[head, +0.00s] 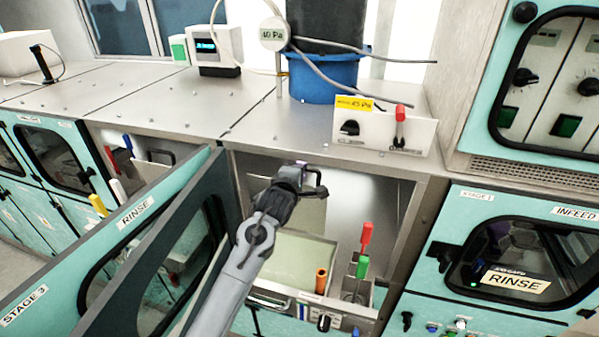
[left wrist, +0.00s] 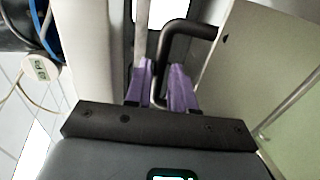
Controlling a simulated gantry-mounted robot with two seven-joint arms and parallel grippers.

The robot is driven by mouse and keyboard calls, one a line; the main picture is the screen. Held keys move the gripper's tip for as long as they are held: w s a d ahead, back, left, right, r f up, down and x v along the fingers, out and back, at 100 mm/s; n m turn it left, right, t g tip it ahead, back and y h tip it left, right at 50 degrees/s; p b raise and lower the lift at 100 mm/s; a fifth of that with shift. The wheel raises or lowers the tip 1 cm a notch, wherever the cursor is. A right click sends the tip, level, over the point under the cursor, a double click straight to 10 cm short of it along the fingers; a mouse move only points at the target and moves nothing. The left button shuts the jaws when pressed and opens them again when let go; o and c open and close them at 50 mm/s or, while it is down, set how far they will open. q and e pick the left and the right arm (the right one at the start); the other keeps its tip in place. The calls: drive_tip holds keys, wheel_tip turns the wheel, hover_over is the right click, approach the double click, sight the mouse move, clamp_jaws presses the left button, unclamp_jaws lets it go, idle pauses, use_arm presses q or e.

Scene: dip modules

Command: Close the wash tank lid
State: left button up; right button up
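The wash tank (head: 305,258), with pale liquid or a pale surface, lies in an open bay in the middle of the head view. A grey metal panel (head: 362,200), seemingly the raised lid, stands behind it; its exact edges are hard to make out. A black bar handle (head: 322,190) sticks out there. My left gripper (head: 308,181) is at the handle, reaching up from below. In the left wrist view the purple fingers (left wrist: 161,88) stand close on both sides of the black handle (left wrist: 184,27), seemingly shut on it. My right gripper is not in view.
An open teal door (head: 150,255) marked RINSE stands left of my arm. Red and green handles (head: 364,250) and an orange one (head: 321,281) rise at the tank's front right. A control box (head: 384,130) and blue bucket (head: 327,78) stand on the counter above.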

use_arm(q)
clamp_jaws()
drive_tip(key=s+a+f+t+h+b, duration=0.2)
drive_tip(key=s+a+f+t+b, duration=0.1)
drive_tip(key=s+b, duration=0.4)
drive_tip(key=s+a+t, duration=0.1)
drive_tip(key=s+t, duration=0.1)
drive_tip(key=s, duration=0.1)
drive_tip(key=shift+s+b, duration=0.3)
drive_tip(key=shift+b, duration=0.05)
drive_tip(key=shift+o, duration=1.9)
unclamp_jaws()
